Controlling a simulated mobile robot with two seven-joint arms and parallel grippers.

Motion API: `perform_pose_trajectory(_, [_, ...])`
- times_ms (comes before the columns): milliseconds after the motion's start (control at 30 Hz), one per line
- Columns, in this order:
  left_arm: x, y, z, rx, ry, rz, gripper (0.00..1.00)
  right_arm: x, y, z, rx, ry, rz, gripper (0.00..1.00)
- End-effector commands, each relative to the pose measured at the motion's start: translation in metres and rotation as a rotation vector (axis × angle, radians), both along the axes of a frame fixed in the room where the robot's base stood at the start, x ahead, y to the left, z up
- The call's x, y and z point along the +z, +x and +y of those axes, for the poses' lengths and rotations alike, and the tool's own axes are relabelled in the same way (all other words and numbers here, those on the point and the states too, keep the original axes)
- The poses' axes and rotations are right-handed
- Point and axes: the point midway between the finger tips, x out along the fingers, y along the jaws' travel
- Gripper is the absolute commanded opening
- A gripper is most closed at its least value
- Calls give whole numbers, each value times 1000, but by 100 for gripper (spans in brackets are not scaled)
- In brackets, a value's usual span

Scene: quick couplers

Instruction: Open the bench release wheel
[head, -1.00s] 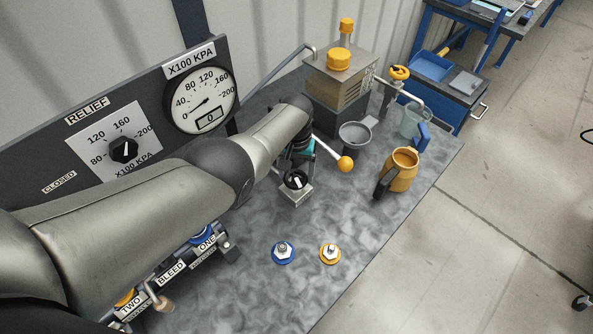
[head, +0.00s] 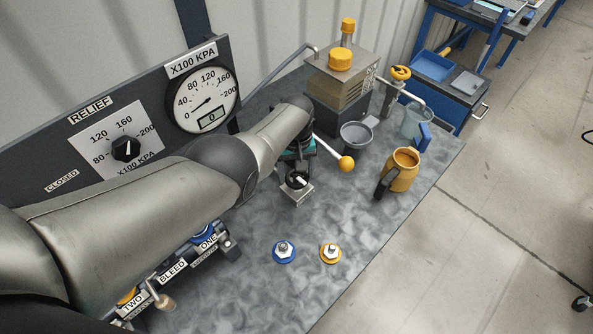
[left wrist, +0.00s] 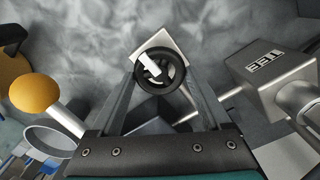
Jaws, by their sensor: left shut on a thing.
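The bench release wheel (head: 299,181) is a small black handwheel with a white mark, on a square metal block on the bench. In the left wrist view the wheel (left wrist: 160,72) sits between my two fingertips, with its white bar slanting across it. My left gripper (left wrist: 160,80) is shut on the wheel, a finger on each side. In the head view my left gripper (head: 298,168) reaches down to the wheel from above, partly hidden by my arm. My right gripper is not in view.
A lever with an orange ball (head: 346,163) stands close right of my left gripper. Beyond it are a grey cup (head: 356,136) and a yellow jug (head: 402,170). Blue (head: 284,252) and yellow (head: 330,253) couplers sit on the open front bench. The gauge (head: 203,101) reads 0.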

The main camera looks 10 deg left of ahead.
Motion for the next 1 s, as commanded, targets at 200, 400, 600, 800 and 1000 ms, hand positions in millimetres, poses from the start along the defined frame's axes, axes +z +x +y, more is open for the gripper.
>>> perform_pose_trajectory(200, [1, 1, 0, 6, -1, -2, 25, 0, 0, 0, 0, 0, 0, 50])
perform_pose_trajectory(400, [1, 1, 0, 4, -2, -1, 100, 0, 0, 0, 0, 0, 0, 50])
perform_pose_trajectory(600, [0, 0, 0, 3, -2, -1, 100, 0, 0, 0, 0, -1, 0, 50])
perform_pose_trajectory(800, [11, 0, 0, 2, -1, 0, 100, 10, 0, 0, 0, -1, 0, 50])
perform_pose_trajectory(1000, [38, 0, 0, 2, -1, -2, 100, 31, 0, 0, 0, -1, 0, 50])
